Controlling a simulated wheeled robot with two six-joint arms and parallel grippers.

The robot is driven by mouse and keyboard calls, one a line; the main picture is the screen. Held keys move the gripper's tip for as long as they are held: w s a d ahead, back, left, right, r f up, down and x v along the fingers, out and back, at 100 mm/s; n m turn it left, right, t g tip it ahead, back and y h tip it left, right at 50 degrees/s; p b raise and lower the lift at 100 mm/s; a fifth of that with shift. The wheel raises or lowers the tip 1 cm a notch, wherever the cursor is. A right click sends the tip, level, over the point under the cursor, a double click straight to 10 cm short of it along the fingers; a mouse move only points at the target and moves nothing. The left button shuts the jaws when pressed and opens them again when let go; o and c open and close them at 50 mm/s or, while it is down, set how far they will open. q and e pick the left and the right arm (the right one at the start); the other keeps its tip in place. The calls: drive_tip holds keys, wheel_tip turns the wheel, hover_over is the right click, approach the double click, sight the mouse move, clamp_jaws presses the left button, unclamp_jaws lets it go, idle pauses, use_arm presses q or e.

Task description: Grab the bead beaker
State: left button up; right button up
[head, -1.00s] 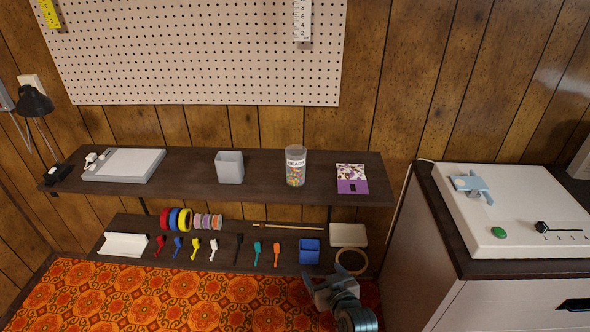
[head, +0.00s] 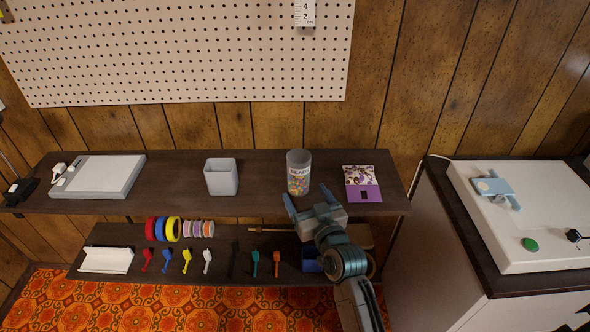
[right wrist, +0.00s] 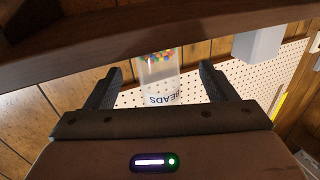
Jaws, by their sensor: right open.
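The bead beaker (head: 299,173) is a clear cylinder with a "BEADS" label and colourful beads in its lower part. It stands upright on the upper shelf (head: 265,190). My right gripper (head: 306,198) is open and empty at the shelf's front edge, just in front of the beaker. In the right wrist view, which shows the scene upside down, the beaker (right wrist: 159,80) appears between the two open fingers (right wrist: 162,85) and beyond them. I see no contact. My left gripper is not in view.
A grey square cup (head: 221,178) stands left of the beaker, and a purple patterned packet (head: 362,184) lies to its right. A white flat device (head: 97,176) is at the shelf's left. The lower shelf (head: 215,265) holds tape rolls and small coloured tools. A white machine (head: 535,215) tops the right cabinet.

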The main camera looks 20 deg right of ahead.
sight(302, 186)
drive_tip(key=shift+w+a+r, duration=0.1)
drive_tip(key=shift+w+r, duration=0.05)
drive_tip(key=shift+w, duration=0.45)
drive_tip(key=shift+w+r, duration=0.1)
drive_tip(key=shift+w, duration=0.5)
drive_tip(key=shift+w+f, duration=0.1)
drive_tip(key=shift+w, duration=0.6)
drive_tip(key=shift+w+p, duration=0.35)
drive_tip(key=shift+w, duration=0.05)
drive_tip(key=w, duration=0.2)
drive_tip(key=w+p, duration=0.1)
drive_tip(key=shift+w+r, duration=0.15)
drive_tip(key=shift+r, duration=0.1)
drive_tip(key=shift+w+f, duration=0.15)
drive_tip(key=shift+w, duration=0.3)
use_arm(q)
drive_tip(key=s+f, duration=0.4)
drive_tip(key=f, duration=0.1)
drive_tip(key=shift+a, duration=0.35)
use_arm(e)
drive_tip(key=c, duration=1.1)
